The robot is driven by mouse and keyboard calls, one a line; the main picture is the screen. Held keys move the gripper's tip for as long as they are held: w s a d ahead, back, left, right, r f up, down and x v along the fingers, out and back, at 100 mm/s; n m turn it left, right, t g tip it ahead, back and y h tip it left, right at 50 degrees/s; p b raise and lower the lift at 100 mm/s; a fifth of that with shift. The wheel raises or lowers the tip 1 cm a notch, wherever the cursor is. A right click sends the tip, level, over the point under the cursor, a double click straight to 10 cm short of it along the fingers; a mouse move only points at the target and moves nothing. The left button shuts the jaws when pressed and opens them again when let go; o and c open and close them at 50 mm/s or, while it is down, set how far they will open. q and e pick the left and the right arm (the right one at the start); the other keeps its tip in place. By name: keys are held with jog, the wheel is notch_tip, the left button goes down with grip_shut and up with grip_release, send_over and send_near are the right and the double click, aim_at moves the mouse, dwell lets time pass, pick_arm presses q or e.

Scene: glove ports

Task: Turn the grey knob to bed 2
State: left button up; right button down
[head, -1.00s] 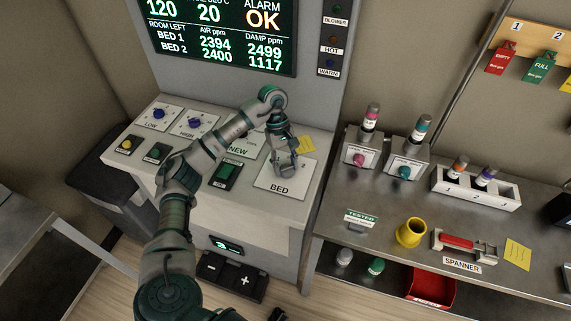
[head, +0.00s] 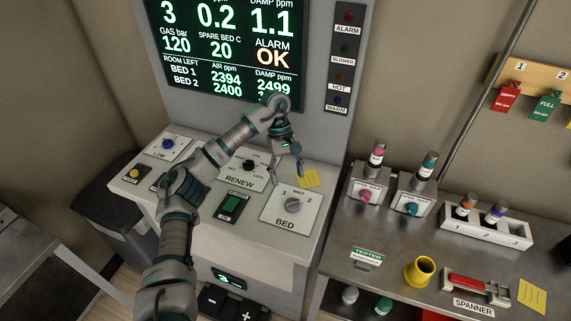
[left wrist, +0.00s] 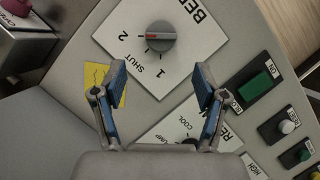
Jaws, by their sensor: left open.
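The grey knob (head: 293,204) sits on the white BED plate (head: 283,222) at the right of the sloped console. The plate is marked 1, SHUT and 2. In the left wrist view the knob (left wrist: 160,37) has a red mark on its left side, facing the 2. My left gripper (head: 297,168) is above and behind the plate, clear of the knob. In the left wrist view its two blue-padded fingers (left wrist: 161,88) are spread with nothing between them, and the knob shows beyond the tips. My right gripper is not in view.
The RENEW dial (head: 248,165) and a green button (head: 231,207) are left of the plate. A yellow note (head: 309,179) lies just behind it. The screen (head: 225,50) stands behind. A steel bench (head: 390,270) with bottles, a yellow cup and a spanner is at right.

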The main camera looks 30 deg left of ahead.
pick_arm(q)
jog(key=shift+v, duration=1.9)
